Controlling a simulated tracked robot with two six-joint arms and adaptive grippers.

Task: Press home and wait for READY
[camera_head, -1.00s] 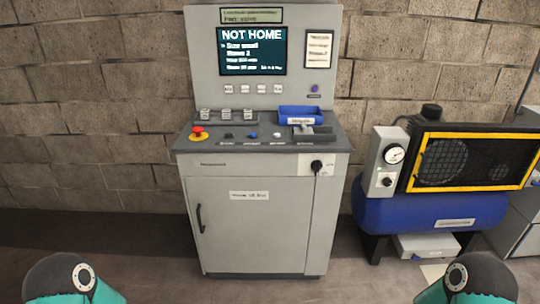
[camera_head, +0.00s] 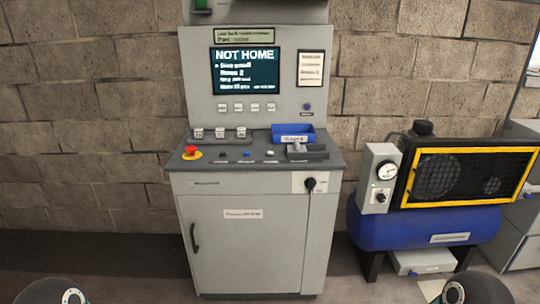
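A grey control cabinet (camera_head: 250,240) stands against the wall in the middle of the head view. Its screen (camera_head: 246,71) reads NOT HOME, with smaller lines below. A row of small white buttons (camera_head: 246,107) sits under the screen. On the sloped desk (camera_head: 260,164) are a red emergency stop on a yellow ring (camera_head: 192,153), small black, blue and white buttons (camera_head: 246,154), and three switch blocks (camera_head: 220,132). Their labels are too small to read. Only parts of my two arms show at the bottom corners; neither gripper is in view.
A blue bin (camera_head: 293,134) and a dark grey holder (camera_head: 308,152) sit at the desk's right. A black rotary switch (camera_head: 310,184) is on the cabinet front. A blue compressor (camera_head: 430,228) with a gauge stands to the right. The floor in front is clear.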

